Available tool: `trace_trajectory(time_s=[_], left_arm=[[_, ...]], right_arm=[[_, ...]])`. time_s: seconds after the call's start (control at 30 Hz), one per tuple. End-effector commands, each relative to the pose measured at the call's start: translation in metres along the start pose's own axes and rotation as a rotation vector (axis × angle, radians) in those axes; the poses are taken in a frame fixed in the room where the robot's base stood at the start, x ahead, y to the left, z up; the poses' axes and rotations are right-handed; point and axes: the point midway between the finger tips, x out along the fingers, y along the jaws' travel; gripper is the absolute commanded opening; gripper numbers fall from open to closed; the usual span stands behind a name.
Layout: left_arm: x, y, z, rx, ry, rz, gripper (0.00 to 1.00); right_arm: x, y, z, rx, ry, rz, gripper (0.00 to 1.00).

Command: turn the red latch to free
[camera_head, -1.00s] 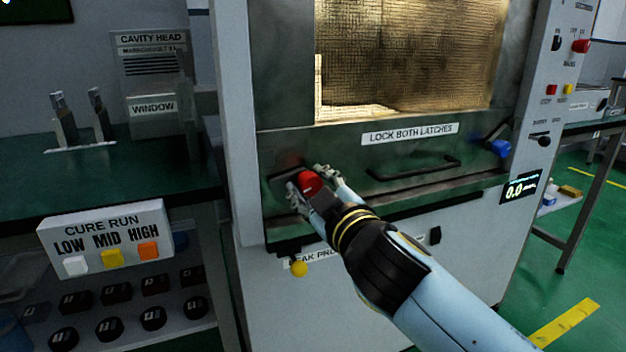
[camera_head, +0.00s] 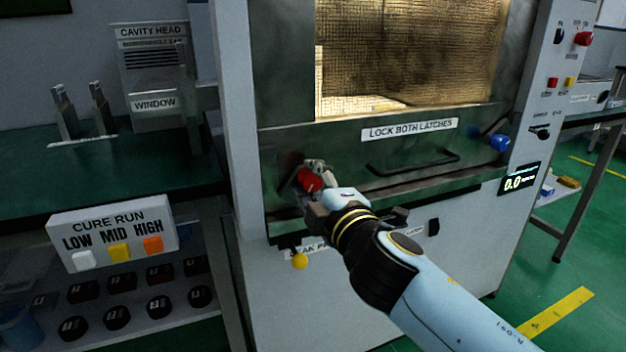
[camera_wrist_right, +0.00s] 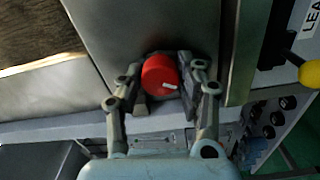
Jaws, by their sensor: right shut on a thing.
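The red latch (camera_head: 309,180) is a round red knob with a white mark, low on the left of the oven door. My right gripper (camera_head: 314,178) is on it, with fingers on both sides. In the right wrist view the red latch (camera_wrist_right: 160,75) sits between the two fingers of my right gripper (camera_wrist_right: 166,84), and its white mark is on the lower right of its face. The fingers partly cover the latch in the head view. My left gripper is in neither view.
A blue latch (camera_head: 499,143) is at the door's right. A dark door handle (camera_head: 412,163) lies between the latches. A yellow ball knob (camera_head: 299,261) hangs below the red latch. The cure run button box (camera_head: 112,232) stands at the left. A dark display (camera_head: 519,179) is at the right.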

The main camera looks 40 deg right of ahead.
Motion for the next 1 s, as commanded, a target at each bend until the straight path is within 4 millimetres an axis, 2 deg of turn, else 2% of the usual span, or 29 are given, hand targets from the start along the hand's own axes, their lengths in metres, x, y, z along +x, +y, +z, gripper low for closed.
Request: trace_trajectory(time_s=[0.53, 0.57, 0.7, 0.73, 1.0], left_arm=[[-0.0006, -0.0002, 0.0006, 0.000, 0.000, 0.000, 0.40], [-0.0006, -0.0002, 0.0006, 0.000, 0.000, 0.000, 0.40], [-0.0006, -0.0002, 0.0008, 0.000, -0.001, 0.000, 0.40], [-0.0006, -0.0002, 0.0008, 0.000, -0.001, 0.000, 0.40], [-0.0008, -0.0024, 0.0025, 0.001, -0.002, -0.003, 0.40]], right_arm=[[-0.0006, -0.0021, 0.0000, -0.024, 0.001, -0.004, 0.04], [-0.0006, -0.0021, 0.0001, -0.024, 0.001, -0.004, 0.38], [-0.0005, -0.0017, 0.0001, -0.023, 0.000, -0.003, 0.57], [-0.0004, -0.0015, 0.0000, -0.023, 0.000, -0.003, 0.59], [-0.0013, -0.0010, 0.0001, -0.023, 0.000, -0.002, 0.59]])
